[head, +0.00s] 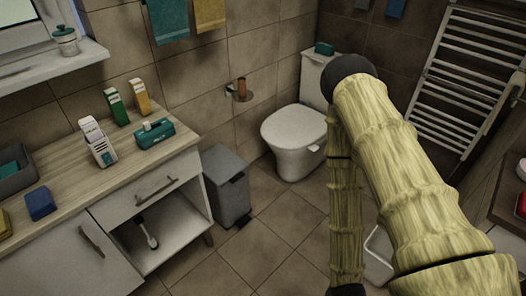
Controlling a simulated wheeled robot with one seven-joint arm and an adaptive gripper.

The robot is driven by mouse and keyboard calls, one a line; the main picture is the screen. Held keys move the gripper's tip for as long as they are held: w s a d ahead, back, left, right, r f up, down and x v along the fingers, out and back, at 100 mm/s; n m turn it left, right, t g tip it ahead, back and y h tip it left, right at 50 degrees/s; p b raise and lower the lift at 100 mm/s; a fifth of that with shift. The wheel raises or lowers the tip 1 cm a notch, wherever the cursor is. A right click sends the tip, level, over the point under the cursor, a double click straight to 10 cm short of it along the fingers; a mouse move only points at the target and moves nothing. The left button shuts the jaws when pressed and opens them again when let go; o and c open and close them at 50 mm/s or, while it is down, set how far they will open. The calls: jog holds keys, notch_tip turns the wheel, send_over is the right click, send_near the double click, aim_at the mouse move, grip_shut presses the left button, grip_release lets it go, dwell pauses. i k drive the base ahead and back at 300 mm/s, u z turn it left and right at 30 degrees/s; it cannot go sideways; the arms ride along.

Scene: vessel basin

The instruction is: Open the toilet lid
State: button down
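The white toilet (300,150) stands against the tiled back wall, near the middle of the head view. Its lid (290,126) is down over the bowl. A small pale tab (314,148) sticks out at the front right edge of the lid. My arm, with a bamboo-like surface, rises from the lower right to a dark elbow in front of the tank, then runs down past the toilet's right side. It covers part of the tank and the floor there. My gripper is out of view below the bottom edge.
A grey bin (226,185) stands between the toilet and the wooden-topped cabinet (150,190) at left. A paper holder (240,92) is on the wall. A towel rail radiator (465,75) is at right. Tiled floor (270,235) in front of the toilet is clear.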

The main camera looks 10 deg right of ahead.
aim_at(295, 126)
jog(key=u, duration=0.05)
jog(key=i, duration=0.95)
jog(key=z, duration=0.55)
